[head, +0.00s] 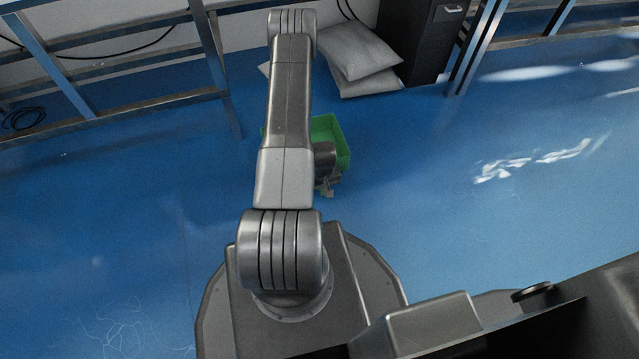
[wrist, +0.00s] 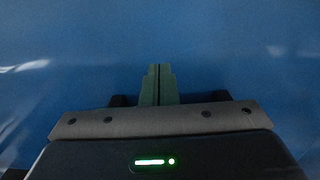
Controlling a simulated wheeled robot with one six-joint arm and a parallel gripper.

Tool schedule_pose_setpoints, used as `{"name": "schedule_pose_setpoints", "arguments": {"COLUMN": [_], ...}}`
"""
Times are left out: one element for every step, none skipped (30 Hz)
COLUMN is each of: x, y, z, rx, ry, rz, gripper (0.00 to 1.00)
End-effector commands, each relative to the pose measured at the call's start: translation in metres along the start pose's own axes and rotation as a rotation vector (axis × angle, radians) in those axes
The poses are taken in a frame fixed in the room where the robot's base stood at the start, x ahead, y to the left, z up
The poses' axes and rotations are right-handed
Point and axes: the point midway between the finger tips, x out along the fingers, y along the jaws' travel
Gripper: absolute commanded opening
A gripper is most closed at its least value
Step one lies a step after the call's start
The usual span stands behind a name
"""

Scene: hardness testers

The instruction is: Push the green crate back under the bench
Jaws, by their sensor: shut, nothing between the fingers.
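The green crate (head: 341,140) stands on the blue floor in the head view, partly hidden behind my arm. It is in front of the gap between the bench legs, near the grey sacks. My gripper (head: 327,189) is low at the crate's near side; I cannot tell whether it touches the crate. In the wrist view my gripper's fingers (wrist: 158,70) are together with nothing between them, against plain blue floor. The crate does not show in the wrist view.
Grey sacks (head: 356,58) lie behind the crate beside a black cabinet (head: 421,40). Metal bench legs (head: 215,65) stand to the left and more (head: 474,45) to the right. A coiled black cable (head: 24,118) lies at the far left. The floor to the right is clear.

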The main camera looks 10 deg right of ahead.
Motion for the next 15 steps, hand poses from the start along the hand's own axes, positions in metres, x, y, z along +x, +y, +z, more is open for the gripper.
{"name": "schedule_pose_setpoints", "arguments": {"x": [-0.002,-0.002,-0.002,-0.002,-0.002,-0.002,-0.002,-0.002,-0.002,-0.002,-0.002,-0.002,-0.002,-0.002,-0.002], "y": [0.000,0.000,0.000,-0.001,-0.001,0.000,0.000,0.000,0.000,0.000,0.000,0.000,0.000,0.000,0.000], "z": [-0.003,-0.004,-0.007,-0.009,-0.011,-0.013,-0.014,-0.016,-0.018,-0.019,-0.021,-0.022,-0.024,-0.025,-0.026], "rx": [-0.001,-0.001,0.000,-0.002,-0.002,-0.001,0.000,0.000,-0.001,-0.002,0.000,0.000,-0.001,0.000,-0.001], "ry": [-0.001,-0.001,-0.002,-0.002,-0.002,-0.002,-0.002,-0.002,-0.002,-0.002,-0.002,-0.002,-0.002,-0.002,-0.002], "rz": [0.000,0.000,0.000,0.000,0.000,0.000,0.000,0.000,0.000,0.000,0.000,0.000,0.000,0.000,0.000], "gripper": [0.00,0.00,0.00,0.00,0.00,0.00,0.00,0.00,0.00,0.00,0.00,0.00,0.00,0.00,0.00]}}
